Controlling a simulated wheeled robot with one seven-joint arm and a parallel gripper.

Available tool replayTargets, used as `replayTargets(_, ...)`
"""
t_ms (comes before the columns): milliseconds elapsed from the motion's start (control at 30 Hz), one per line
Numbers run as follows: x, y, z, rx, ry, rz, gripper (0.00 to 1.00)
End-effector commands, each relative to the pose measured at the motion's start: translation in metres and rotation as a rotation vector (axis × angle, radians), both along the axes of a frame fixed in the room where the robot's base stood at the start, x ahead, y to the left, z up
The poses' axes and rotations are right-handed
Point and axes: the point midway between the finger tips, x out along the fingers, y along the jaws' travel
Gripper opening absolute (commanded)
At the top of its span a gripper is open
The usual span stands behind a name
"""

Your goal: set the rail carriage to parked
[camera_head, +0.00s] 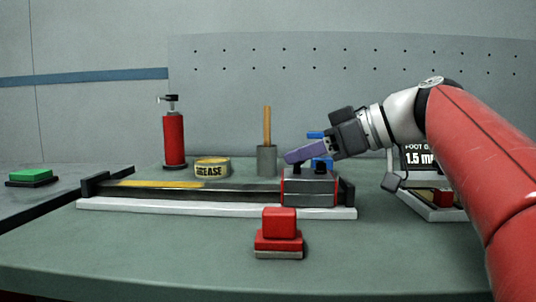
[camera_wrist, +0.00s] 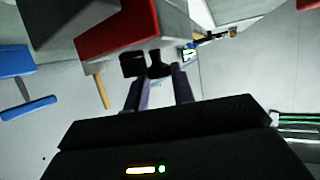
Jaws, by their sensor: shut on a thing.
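The rail carriage (camera_head: 309,190) is a grey block with red edges, at the right end of a dark straight rail (camera_head: 225,197). Black knobs or posts stand on its top. A yellow stretch (camera_head: 160,184) marks the left part of the rail. My gripper (camera_head: 290,157) reaches in from the right with purple fingers at the top of the carriage. In the wrist view, my gripper (camera_wrist: 160,78) is shut on the black handle (camera_wrist: 155,63) beside the red face of the carriage (camera_wrist: 115,28). The exact finger contact is partly hidden.
A red block on a base (camera_head: 279,235) stands in front of the rail. Behind are a grease tin (camera_head: 213,167), a grey cup with a wooden stick (camera_head: 267,158) and a red extinguisher (camera_head: 173,138). A green button (camera_head: 32,175) is far left. Dark end stops close the rail.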

Motion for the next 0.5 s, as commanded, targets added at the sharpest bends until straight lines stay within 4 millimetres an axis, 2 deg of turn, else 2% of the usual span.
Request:
replayTargets(200, -0.002, -0.018, 0.000, -0.002, 0.001, 0.000, 0.00)
replayTargets(500, -0.002, -0.022, 0.000, -0.002, 0.000, -0.003, 0.00)
